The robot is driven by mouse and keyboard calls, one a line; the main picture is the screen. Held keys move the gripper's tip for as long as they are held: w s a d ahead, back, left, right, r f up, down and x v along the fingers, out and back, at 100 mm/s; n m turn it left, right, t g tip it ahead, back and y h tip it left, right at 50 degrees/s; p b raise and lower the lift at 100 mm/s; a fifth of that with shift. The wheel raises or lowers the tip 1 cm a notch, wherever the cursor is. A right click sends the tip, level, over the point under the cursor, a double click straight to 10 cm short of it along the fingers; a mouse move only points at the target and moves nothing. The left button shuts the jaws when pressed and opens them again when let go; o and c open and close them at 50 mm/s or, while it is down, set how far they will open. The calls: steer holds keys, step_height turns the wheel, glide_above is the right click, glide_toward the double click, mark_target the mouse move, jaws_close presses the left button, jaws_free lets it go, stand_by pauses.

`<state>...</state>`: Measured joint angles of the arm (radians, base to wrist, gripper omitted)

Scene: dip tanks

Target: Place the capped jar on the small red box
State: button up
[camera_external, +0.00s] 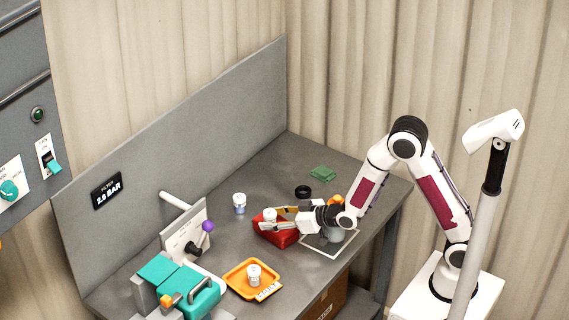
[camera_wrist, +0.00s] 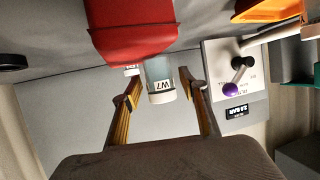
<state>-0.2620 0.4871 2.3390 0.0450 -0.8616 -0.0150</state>
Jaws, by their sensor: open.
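A small jar with a white cap and a dark-marked label (camera_external: 270,214) appears to stand upright on the red box (camera_external: 276,237). In the wrist view, which looks inverted, the jar (camera_wrist: 160,80) meets the edge of the red box (camera_wrist: 132,38). My gripper (camera_external: 269,218) is open, with one finger on each side of the jar. In the wrist view, gaps show between the jar and the fingers of my gripper (camera_wrist: 158,92). The jar's base contact is partly hidden.
Another white-capped jar (camera_external: 239,203) stands behind the box. A third (camera_external: 254,275) stands in an orange tray (camera_external: 234,283). A lever panel with a purple knob (camera_external: 208,226) is left of the box. A black ring (camera_external: 303,191) and green cloth (camera_external: 322,173) lie behind.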

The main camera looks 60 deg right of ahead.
steer(key=shift+v, duration=3.3)
steer(key=s+d+r+m+g+h, duration=0.1)
steer(key=s+d+r+g, duration=0.1)
steer(key=s, duration=0.8)
steer(key=s+d+r+g+h, duration=0.1)
steer(key=s+d+r+g, duration=0.2)
steer(key=s, duration=0.7)
steer(key=s+d+r+m+g+h, duration=0.1)
steer(key=s+d+r+g, duration=0.1)
steer(key=s+d+r, duration=0.4)
steer(key=s+d, duration=0.2)
steer(key=s, duration=0.2)
steer(key=shift+s+d+m, duration=0.2)
steer(key=shift+m, duration=0.1)
steer(key=shift+o, duration=0.6)
